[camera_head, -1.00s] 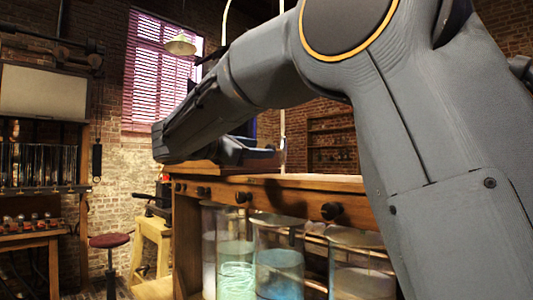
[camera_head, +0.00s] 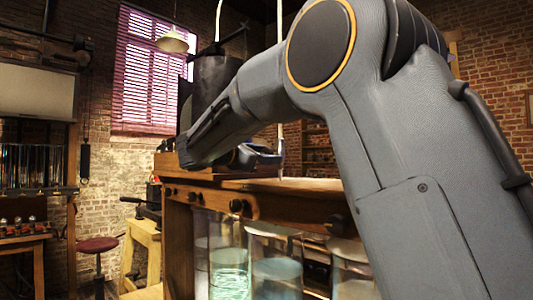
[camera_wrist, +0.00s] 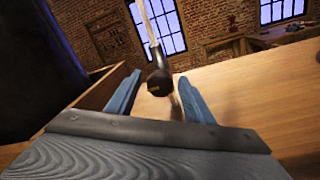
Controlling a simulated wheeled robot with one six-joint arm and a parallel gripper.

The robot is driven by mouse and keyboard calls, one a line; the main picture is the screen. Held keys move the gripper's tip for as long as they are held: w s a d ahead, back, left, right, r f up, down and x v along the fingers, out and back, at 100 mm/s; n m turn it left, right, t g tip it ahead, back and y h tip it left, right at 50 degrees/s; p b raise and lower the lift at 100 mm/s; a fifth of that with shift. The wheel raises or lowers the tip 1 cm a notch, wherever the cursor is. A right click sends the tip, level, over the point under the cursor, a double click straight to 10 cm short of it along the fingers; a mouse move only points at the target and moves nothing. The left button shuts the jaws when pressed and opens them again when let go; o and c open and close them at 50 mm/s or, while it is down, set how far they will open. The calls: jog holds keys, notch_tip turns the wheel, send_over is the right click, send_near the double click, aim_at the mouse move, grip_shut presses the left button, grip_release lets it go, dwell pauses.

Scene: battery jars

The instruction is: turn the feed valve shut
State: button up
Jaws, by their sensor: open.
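A dark, round-ended fitting (camera_wrist: 160,82) hangs at the lower end of a pale thin pipe (camera_wrist: 146,22) in the wrist view. It looks like the feed valve's handle, but I cannot be sure. My gripper (camera_wrist: 157,102) is open, with one blue finger on each side of the fitting in the picture. I cannot tell whether the fitting is between the fingers or beyond them, and no contact shows. In the head view my gripper (camera_head: 265,155) is low over the wooden bench top, near the pale vertical pipe (camera_head: 280,110), and is partly hidden by my arm.
A large black cylinder (camera_head: 213,88) stands on the wooden bench (camera_head: 300,190) close behind my forearm. Glass jars (camera_head: 275,262) with liquid stand below the bench top. A red stool (camera_head: 97,245) is at left. The bench top right of my gripper (camera_wrist: 255,95) looks clear.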

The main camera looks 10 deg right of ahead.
jog(key=shift+w+d, duration=0.1)
jog(key=shift+d, duration=0.05)
jog(key=c, duration=1)
